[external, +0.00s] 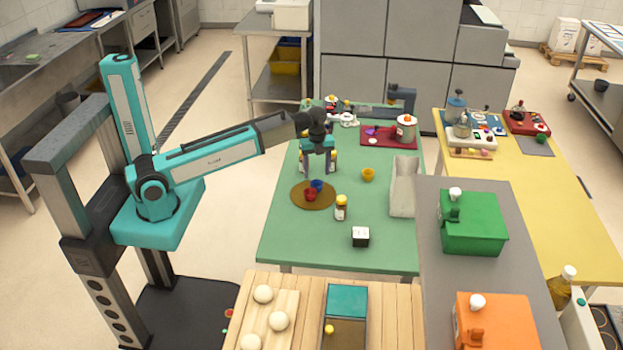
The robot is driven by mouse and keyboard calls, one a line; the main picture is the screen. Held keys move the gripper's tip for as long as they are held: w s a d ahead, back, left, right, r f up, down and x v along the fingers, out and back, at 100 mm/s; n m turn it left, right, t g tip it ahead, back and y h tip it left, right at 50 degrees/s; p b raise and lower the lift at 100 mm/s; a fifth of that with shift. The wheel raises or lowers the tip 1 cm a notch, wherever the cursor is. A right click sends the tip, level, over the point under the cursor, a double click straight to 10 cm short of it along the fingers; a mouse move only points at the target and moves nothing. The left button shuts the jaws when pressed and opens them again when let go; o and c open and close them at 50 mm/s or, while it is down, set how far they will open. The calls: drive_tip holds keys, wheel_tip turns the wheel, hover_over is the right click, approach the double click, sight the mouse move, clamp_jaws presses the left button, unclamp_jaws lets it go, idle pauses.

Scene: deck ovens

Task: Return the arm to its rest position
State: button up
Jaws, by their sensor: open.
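My arm reaches out to the right from its column over the green table (290,225). My gripper (318,172) points down above the back left part of this table, open, with nothing seen between its fingers. Just below and in front of it is a round brown mat (299,199) with a blue cup (316,185) and a red cup (310,194) on it. The gripper appears to be above or just behind the mat; the exact gap cannot be told.
A yellow cup (368,174), a jar (341,208), a black-and-white box (361,237) and a white bin (402,187) stand on the green table. A red tray with a pot (406,128) is behind. Green (473,222) and orange (497,325) boxes stand at right. The table's front left is clear.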

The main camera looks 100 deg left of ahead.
drive_tip(key=shift+f, duration=0.85)
